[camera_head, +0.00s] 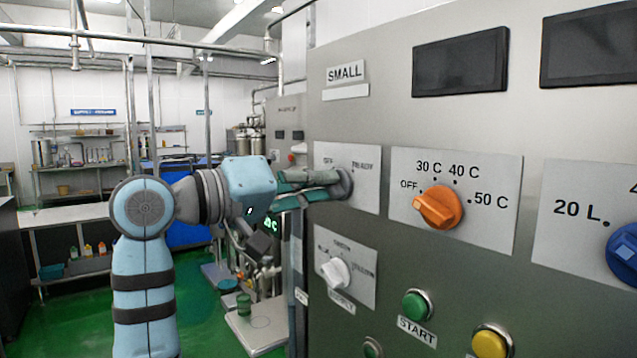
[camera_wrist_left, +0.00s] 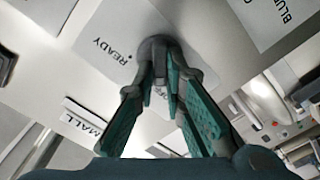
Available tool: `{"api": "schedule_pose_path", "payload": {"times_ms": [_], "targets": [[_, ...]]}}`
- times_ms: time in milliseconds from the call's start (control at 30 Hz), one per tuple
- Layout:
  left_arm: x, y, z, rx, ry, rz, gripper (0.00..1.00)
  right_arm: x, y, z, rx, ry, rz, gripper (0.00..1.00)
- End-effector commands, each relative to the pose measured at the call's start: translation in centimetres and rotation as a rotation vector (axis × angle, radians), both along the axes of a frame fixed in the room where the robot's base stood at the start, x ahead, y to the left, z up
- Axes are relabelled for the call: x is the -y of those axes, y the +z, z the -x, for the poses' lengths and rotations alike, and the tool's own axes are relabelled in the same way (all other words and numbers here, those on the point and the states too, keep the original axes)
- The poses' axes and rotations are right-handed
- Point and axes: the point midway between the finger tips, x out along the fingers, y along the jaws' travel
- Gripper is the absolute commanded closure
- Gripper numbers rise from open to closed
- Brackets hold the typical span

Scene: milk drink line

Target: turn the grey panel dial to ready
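The grey panel dial (camera_head: 346,183) sits on a light plate on the steel panel, below the SMALL label. The plate reads OFF at left, partly hidden, and READY at right. My left gripper (camera_head: 328,186) reaches the dial from the left. In the left wrist view, the two green-padded fingers (camera_wrist_left: 160,84) close in on both sides of the grey dial (camera_wrist_left: 157,45), with its grip between the fingertips. The READY mark shows to the left of the dial there. The fingers hide much of the dial, so I cannot tell where it points. My right gripper is not in view.
An orange temperature dial (camera_head: 439,207) is to the right, and a white dial (camera_head: 336,272) is below. A green START button (camera_head: 417,305), a yellow button (camera_head: 490,343) and a blue dial (camera_head: 623,252) are also on the panel. Open floor lies to the left.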

Motion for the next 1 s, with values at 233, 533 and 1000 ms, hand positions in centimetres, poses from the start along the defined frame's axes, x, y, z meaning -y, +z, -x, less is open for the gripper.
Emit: {"api": "schedule_pose_path", "payload": {"times_ms": [233, 533, 1000], "targets": [[0.04, -0.10, 0.04, 0.005, -0.003, -0.007, 1.00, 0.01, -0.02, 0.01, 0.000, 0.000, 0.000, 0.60], [0.06, -0.12, 0.09, 0.090, -0.003, -0.071, 1.00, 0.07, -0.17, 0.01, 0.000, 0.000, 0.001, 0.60], [0.21, -0.13, 0.26, 0.415, -0.004, -0.310, 1.00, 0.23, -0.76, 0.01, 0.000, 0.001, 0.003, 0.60]]}}
